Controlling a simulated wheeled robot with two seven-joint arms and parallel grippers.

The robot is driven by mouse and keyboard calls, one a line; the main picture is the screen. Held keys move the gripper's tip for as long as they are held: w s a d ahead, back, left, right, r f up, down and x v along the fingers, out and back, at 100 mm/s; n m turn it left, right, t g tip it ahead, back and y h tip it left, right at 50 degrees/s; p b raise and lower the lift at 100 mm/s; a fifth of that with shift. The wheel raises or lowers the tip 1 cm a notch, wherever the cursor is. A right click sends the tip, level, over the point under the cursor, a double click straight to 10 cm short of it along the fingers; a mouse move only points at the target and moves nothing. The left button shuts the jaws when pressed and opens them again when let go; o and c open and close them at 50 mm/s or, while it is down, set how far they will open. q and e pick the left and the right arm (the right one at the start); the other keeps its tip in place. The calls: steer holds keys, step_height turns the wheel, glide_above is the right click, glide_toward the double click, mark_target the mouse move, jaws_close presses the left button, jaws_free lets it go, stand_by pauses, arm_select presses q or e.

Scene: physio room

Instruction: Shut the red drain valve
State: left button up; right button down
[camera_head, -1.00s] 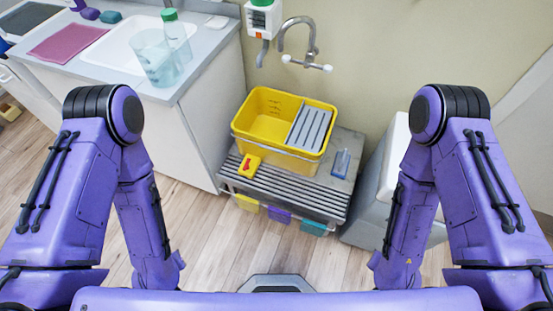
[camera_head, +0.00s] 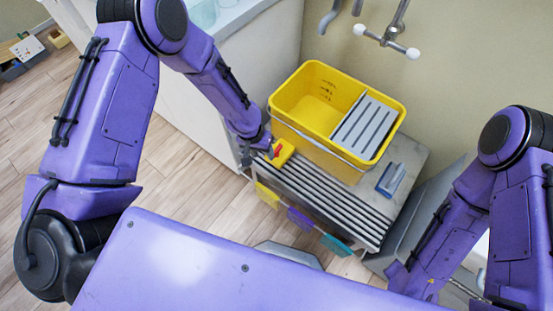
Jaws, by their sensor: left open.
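A yellow mop bucket (camera_head: 305,92) with a grey slatted insert (camera_head: 368,127) stands on a grey slatted platform (camera_head: 330,200). A small yellow valve body (camera_head: 284,152) with a red part (camera_head: 277,150), the drain valve, sits at the bucket's lower left front. My left gripper (camera_head: 263,143) is open, just left of the valve and very close to it. I cannot tell whether it touches. The gripper and arm partly cover the valve, and the lever's angle is too small to read. My right arm (camera_head: 440,235) is at the lower right; its gripper is not visible.
A blue-handled item (camera_head: 391,180) lies on the platform right of the bucket. Colored tags (camera_head: 300,218) hang along the platform's front. A wall tap (camera_head: 387,38) is above and behind. A white cabinet (camera_head: 265,60) stands close on the left.

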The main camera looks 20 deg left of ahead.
mark_target(277, 153)
arm_select(q)
steer(key=w+r+m+g+b, duration=0.1)
steer(key=w+r+m+b, duration=0.15)
steer(key=w, duration=0.55)
steer(key=shift+m, duration=0.45)
steer(key=f, duration=0.3)
steer(key=d+f+b, duration=0.1)
steer(key=f, duration=0.2)
steer(key=s+d+f+b, duration=0.1)
steer(key=f, duration=0.3)
steer(key=shift+d+f, duration=0.1)
steer(key=shift+d, duration=0.1)
arm_select(e)
step_height(277, 153, down, 7)
steer(key=shift+w, duration=0.2)
steer(key=shift+f, duration=0.1)
arm_select(q)
jaws_close()
